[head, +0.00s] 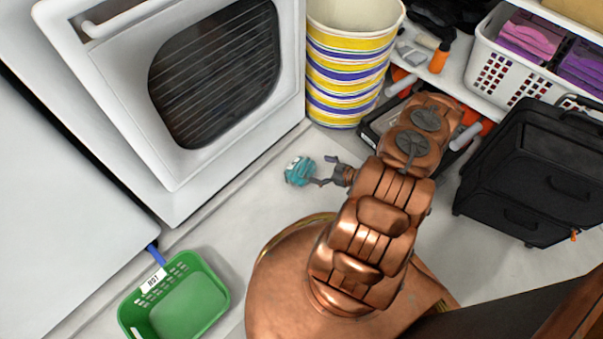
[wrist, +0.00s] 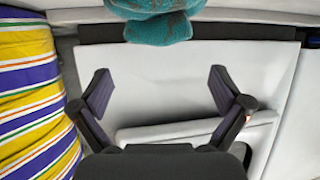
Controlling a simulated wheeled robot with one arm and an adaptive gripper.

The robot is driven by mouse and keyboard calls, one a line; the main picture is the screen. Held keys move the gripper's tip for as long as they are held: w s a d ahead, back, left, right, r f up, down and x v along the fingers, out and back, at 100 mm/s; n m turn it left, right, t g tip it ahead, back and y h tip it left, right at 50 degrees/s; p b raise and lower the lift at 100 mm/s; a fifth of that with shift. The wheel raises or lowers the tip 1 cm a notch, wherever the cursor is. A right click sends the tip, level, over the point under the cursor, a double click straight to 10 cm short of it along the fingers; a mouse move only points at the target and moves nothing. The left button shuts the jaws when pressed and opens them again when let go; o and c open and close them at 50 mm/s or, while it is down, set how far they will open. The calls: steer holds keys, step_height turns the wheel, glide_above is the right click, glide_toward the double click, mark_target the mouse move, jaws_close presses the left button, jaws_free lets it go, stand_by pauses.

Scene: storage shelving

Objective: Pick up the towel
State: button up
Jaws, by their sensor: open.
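A teal, bunched-up towel (head: 299,171) shows in the head view just left of my gripper (head: 324,172), in front of the white appliance. In the wrist view the towel (wrist: 158,22) is at the top middle, partly cut off by the frame edge. It lies beyond the fingertips of my gripper (wrist: 159,82), not between them. The two fingers are spread apart with nothing held. I cannot tell exactly what the towel rests on.
A white appliance (head: 105,100) with a dark window stands at left. A striped bin (head: 345,75) stands behind. A green basket (head: 185,300) is at lower left, a black suitcase (head: 530,165) at right. A white basket (head: 492,72) holds purple cloths. Floor near the towel is clear.

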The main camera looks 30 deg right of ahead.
mark_target(306, 165)
steer(key=shift+b+x, duration=0.5)
steer(key=shift+x, duration=0.6)
steer(key=b+x, duration=0.1)
steer(key=x, duration=0.1)
steer(key=f+b+x, duration=0.1)
steer(key=x, duration=0.1)
steer(key=shift+d+b, duration=0.1)
steer(key=shift+b, duration=0.2)
steer(key=shift+w+f, duration=0.2)
steer(key=shift+w, duration=0.4)
steer(key=c, duration=1.7)
steer(key=shift+o, duration=0.2)
steer(key=shift+r, duration=0.15)
